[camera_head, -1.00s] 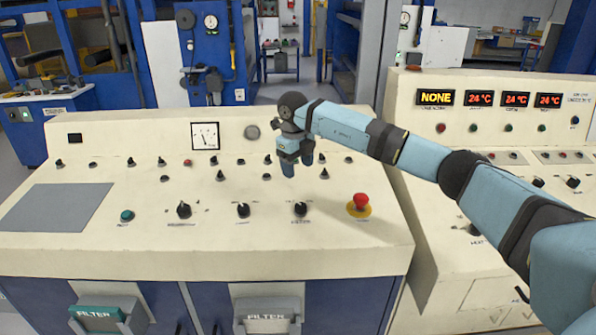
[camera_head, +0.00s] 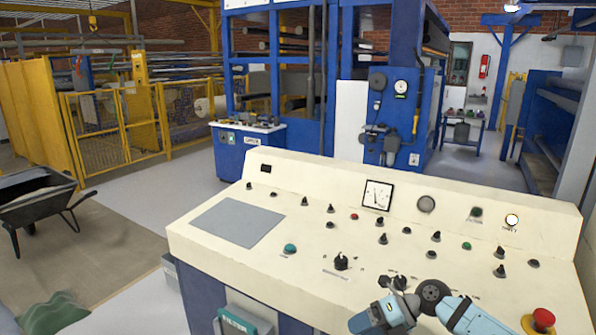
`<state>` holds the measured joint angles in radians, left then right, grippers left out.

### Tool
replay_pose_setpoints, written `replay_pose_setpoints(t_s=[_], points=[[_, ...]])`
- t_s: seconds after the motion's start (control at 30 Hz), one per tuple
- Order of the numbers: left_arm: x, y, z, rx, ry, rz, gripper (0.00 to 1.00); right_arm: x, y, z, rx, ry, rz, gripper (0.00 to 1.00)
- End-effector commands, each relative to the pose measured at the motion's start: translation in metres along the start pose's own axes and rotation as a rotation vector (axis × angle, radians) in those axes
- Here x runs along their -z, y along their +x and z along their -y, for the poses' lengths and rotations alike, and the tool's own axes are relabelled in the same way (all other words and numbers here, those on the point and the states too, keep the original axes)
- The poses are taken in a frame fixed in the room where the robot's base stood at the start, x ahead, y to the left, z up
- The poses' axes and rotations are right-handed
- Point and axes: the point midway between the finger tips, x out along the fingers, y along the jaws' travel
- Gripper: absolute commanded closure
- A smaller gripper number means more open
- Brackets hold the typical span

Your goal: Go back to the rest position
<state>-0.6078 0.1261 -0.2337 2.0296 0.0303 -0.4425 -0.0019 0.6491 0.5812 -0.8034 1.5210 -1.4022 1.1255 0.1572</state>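My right gripper (camera_head: 376,318) and part of its light-blue arm show at the bottom of the view, over the front part of the cream control panel (camera_head: 340,178). The fingertips are partly cut off by the bottom edge and I cannot tell if they are open or shut. I see nothing held in it. A black knob (camera_head: 341,262) is to its upper left and a red emergency button (camera_head: 543,318) is to its right on the panel. My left gripper is not in view.
A black wheelbarrow (camera_head: 36,208) stands at the far left, before a yellow fence (camera_head: 108,125). A blue machine (camera_head: 350,80) and a small blue cabinet (camera_head: 240,150) stand behind the panel.

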Motion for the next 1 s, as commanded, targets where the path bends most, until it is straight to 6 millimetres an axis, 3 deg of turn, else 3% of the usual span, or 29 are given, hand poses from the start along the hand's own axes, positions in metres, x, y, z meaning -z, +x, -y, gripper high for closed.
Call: replay_pose_setpoints(t_s=[0.03, 0.13, 0.27, 0.37, 0.57, 0.7, 1.0], points=[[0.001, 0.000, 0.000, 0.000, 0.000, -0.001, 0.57, 0.015, 0.024, -0.013, -0.131, 0.055, 0.047, 0.35], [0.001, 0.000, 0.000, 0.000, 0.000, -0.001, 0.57, 0.033, 0.050, -0.039, -0.376, 0.198, 0.177, 0.35], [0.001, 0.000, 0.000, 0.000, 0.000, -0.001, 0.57, 0.052, 0.061, -0.054, -0.642, 0.449, 0.363, 0.35], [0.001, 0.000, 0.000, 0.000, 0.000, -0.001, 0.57, 0.067, 0.060, -0.048, -0.801, 0.686, 0.513, 0.35], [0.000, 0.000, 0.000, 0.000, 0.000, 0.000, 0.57, 0.119, 0.052, 0.003, -0.984, 1.246, 0.805, 0.35], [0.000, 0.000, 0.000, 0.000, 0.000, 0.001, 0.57, 0.172, 0.052, 0.046, -1.005, 1.624, 0.955, 0.35], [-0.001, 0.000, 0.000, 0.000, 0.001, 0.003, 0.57, 0.283, 0.063, 0.094, -0.913, 2.204, 1.100, 0.35]])
